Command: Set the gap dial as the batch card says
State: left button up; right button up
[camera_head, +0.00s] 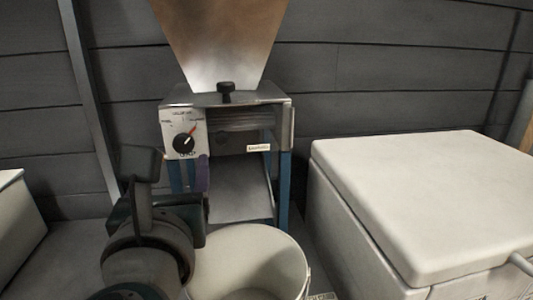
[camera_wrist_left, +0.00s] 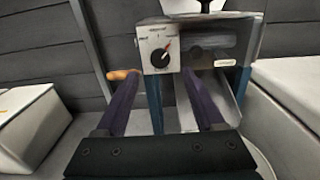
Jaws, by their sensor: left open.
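The gap dial (camera_head: 184,143) is a black round knob on a pale panel (camera_head: 170,127) at the mill's upper left front. Its red pointer aims up and to the right; the panel's print is too small to read surely. The dial also shows in the left wrist view (camera_wrist_left: 160,57). My left gripper (camera_head: 195,172) is below and in front of the dial. In the wrist view its two purple fingers (camera_wrist_left: 160,76) are spread apart with nothing between them, the dial appearing just beyond the tips. No batch card can be made out. My right gripper is not in view.
The mill (camera_head: 285,120) has a metal hopper (camera_head: 222,40) on top, a black knob (camera_head: 226,90) and a small white label (camera_head: 258,147). A white bucket (camera_head: 290,262) stands below. A large white chest (camera_head: 420,190) is at the right, a pale box (camera_head: 15,220) at the left.

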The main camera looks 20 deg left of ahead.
aim_at(183, 146)
pick_arm(q)
jog(key=b+x, duration=0.1)
jog(key=x, duration=0.5)
grip_shut()
dwell(0.5)
